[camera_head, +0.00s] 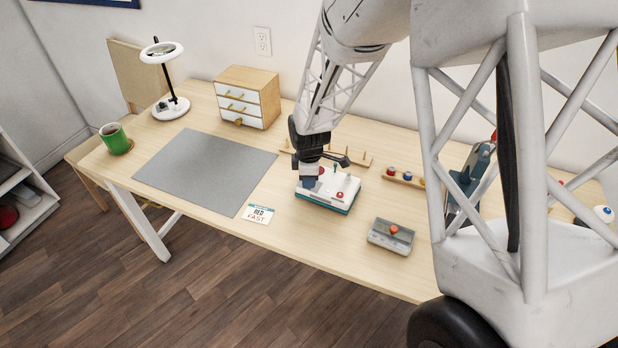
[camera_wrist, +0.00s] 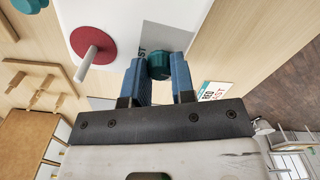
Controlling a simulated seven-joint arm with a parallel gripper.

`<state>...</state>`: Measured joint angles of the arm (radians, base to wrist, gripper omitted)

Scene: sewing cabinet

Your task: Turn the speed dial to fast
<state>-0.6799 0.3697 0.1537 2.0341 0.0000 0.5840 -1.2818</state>
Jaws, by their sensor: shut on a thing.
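The speed dial is a teal round knob (camera_wrist: 158,64) on a white machine with a teal base (camera_head: 336,202). Beside the knob, a grey label plate (camera_wrist: 168,38) shows letters reading "AST"; the rest is hidden. My gripper (camera_head: 309,182) is at the left part of the machine's top. In the wrist view its blue fingers (camera_wrist: 158,78) are on either side of the knob, shut on it. The knob's pointer, if any, cannot be made out. A card (camera_head: 258,214) reading "RED" and "FAST" lies on the table to the left of the machine.
A red disc with a pin (camera_wrist: 95,48) stands on the machine near my gripper. A grey box with an orange-red knob (camera_head: 391,237) sits at the front right. A peg rack (camera_head: 352,158) and spools (camera_head: 402,175) are behind. The grey mat (camera_head: 205,170) is clear.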

